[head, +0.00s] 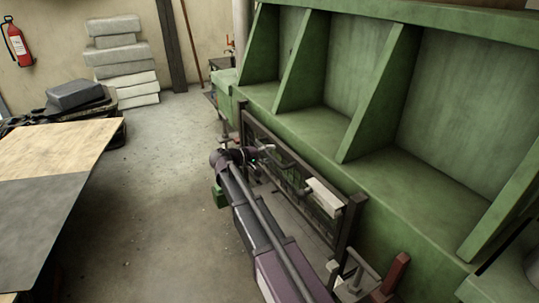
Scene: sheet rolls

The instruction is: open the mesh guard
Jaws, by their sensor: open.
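The mesh guard (347,222) is a dark-framed panel along the front of the green machine, low on its near side. It stands upright and looks shut against the machine. A grey bar, perhaps its handle (288,168), runs along its face. My arm reaches in from the bottom and hides part of the guard's lower left. My gripper (263,151) is at the left part of the guard, close to the far end of the bar. It is open; its fingers are small and dark, and I cannot tell whether they touch the bar.
A pale block (325,196) sits at the guard's right end. A red-topped post (396,272) stands at the lower right. The green machine (370,170) fills the right side. A table (50,150) stands at the left, with clear floor (165,180) between.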

